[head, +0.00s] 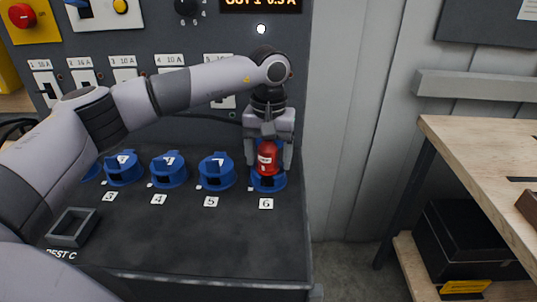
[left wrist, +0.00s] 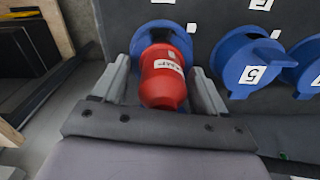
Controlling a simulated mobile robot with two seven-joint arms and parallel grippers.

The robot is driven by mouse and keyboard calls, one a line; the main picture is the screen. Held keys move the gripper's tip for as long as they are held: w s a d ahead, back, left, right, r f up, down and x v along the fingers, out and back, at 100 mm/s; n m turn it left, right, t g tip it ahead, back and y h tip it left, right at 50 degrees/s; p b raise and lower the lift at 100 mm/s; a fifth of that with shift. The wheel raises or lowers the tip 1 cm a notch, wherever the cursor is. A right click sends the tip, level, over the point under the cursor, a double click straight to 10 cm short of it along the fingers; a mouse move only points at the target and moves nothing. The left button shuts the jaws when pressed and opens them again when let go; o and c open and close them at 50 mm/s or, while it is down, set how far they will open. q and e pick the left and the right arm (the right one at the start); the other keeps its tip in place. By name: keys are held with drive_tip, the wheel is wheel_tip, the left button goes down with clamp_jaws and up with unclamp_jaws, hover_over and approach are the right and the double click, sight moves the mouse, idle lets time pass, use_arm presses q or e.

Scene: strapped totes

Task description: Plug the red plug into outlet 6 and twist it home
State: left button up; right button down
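The red plug (head: 267,158) with a white label stands upright at the blue outlet 6 (head: 268,184), above the "6" tag. Its lower end is in or on the outlet; how deep is hidden. My left gripper (head: 269,162) points down from above, with one finger on each side of the plug. In the left wrist view the plug (left wrist: 164,78) is between the two spread fingers (left wrist: 160,85), with narrow gaps showing beside it. The blue ring of the outlet (left wrist: 160,32) shows behind it. My right gripper is not in view.
Blue lidded outlets 5 (head: 216,172), 4 (head: 168,170) and 3 (head: 123,168) stand in a row to the left. An empty square holder (head: 73,228) marked "REST C" sits at front left. A wooden bench (head: 490,150) is at right, beyond a gap.

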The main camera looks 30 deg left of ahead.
use_arm(q)
wheel_tip(320, 180, up, 7)
drive_tip(key=shift+r+b, duration=0.1)
drive_tip(key=shift+b, duration=0.25)
drive_tip(key=shift+s, duration=0.1)
